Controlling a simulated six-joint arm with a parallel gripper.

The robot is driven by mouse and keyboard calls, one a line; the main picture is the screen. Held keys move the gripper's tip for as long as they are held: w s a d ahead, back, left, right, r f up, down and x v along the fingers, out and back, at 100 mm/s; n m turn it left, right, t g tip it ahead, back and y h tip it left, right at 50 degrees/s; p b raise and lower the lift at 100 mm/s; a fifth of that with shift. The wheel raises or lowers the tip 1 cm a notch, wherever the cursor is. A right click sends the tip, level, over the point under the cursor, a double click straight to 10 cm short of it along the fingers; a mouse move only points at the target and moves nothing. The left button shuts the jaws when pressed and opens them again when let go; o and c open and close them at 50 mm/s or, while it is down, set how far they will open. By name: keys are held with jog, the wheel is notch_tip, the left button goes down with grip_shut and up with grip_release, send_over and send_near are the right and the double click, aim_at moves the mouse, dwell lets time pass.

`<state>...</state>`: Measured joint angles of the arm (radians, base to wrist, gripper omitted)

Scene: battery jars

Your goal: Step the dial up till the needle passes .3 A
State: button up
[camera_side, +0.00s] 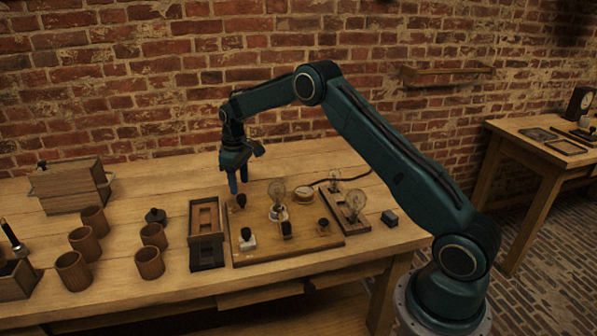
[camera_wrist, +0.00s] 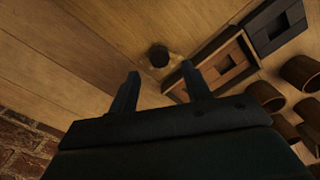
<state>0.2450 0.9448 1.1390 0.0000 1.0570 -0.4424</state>
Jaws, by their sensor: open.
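My gripper (camera_side: 238,191) is open and points down over the board's back left corner, close to a black knob (camera_side: 241,202). I cannot tell in the side view whether the fingertips touch it. In the wrist view my open fingers (camera_wrist: 161,74) show a dark round knob (camera_wrist: 158,55) just beyond the gap between them. No scale marks are legible.
A bulb stand (camera_side: 352,225) and a small dark block (camera_side: 390,218) are to the right. A wooden box (camera_side: 72,186) is at the back left.

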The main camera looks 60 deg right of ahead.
aim_at(241, 196)
jog(key=shift+f, duration=2.35)
jog(key=c, duration=1)
